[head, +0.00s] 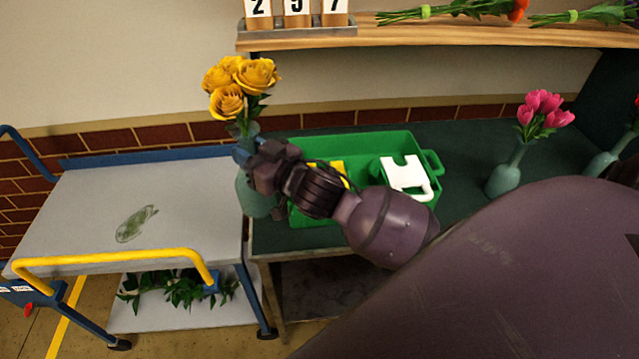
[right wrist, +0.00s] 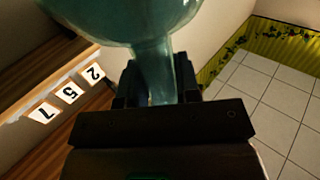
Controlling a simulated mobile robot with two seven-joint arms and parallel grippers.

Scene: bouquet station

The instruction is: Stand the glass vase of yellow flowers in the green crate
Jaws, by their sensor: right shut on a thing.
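The glass vase (head: 252,196) is teal and holds yellow flowers (head: 240,82). My right gripper (head: 246,150) is shut on its neck and holds it near the gap between the trolley and the green table, left of the crate. In the right wrist view the vase (right wrist: 145,20) shows between the fingers of the gripper (right wrist: 150,95). The vase looks about upright; whether its base touches anything is unclear. The green crate (head: 432,165) stands on the table, partly hidden behind my right arm. My left gripper is not in view.
In the crate are a white item (head: 405,175) and a yellow item (head: 337,168), partly hidden. A vase of pink tulips (head: 505,172) stands right of the crate. The trolley (head: 85,205) has a yellow handle. A wooden shelf (head: 420,34) with number cards is above.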

